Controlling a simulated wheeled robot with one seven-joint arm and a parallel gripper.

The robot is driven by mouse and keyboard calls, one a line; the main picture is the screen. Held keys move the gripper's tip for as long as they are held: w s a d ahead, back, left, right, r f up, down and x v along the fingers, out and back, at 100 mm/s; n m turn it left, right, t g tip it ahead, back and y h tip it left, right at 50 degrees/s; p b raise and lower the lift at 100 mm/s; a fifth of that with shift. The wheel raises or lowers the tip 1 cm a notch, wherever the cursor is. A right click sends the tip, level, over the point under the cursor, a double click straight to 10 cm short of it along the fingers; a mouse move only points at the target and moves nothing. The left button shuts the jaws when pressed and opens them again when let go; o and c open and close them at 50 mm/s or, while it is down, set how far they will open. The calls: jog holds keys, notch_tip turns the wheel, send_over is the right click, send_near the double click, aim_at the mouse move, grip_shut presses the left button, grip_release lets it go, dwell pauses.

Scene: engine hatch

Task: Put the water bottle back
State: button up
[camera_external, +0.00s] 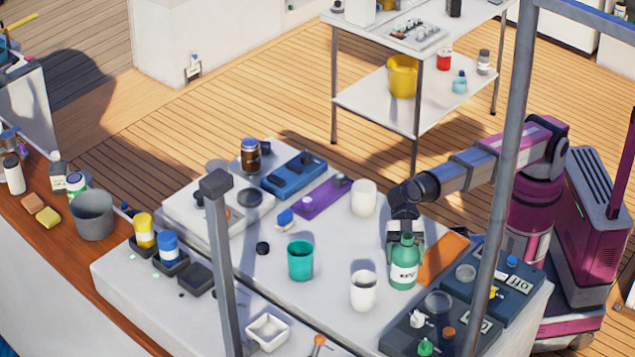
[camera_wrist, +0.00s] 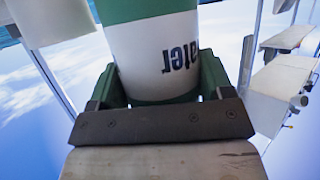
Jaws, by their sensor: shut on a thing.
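The water bottle (camera_external: 404,268) is green with a white label and stands upright at the right of the white hatch top. In the wrist view the bottle (camera_wrist: 155,60) fills the middle, and its label reads "water" upside down. My gripper (camera_external: 402,230) is shut on the bottle, with a green finger on each side of it in the wrist view (camera_wrist: 160,82). I cannot tell whether the bottle's base touches the surface. A black holder row at the left has a yellow bottle (camera_external: 145,230), a blue bottle (camera_external: 168,246) and an empty black compartment (camera_external: 196,277).
A white cup (camera_external: 363,291) stands close left of the bottle, a teal cup (camera_external: 300,260) further left and another white cup (camera_external: 363,198) behind. An orange mat (camera_external: 443,258) and dark trays (camera_external: 492,281) lie right. A grey post (camera_external: 222,270) rises in front of the left part.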

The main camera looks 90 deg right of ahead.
aim_at(406, 233)
jog(key=r, duration=0.9)
jog(key=shift+w+d+r, duration=0.2)
jog(key=shift+r, duration=0.05)
jog(key=w+d+n+g, duration=0.1)
jog(key=w+d, duration=0.6)
jog(key=d, duration=0.6)
jog(key=w+d, duration=0.7)
jog(key=d, duration=0.5)
jog(key=shift+w+f, duration=0.1)
jog(key=shift+f, duration=7.5)
jog(key=o, duration=1.1)
jog(key=shift+f, duration=0.1)
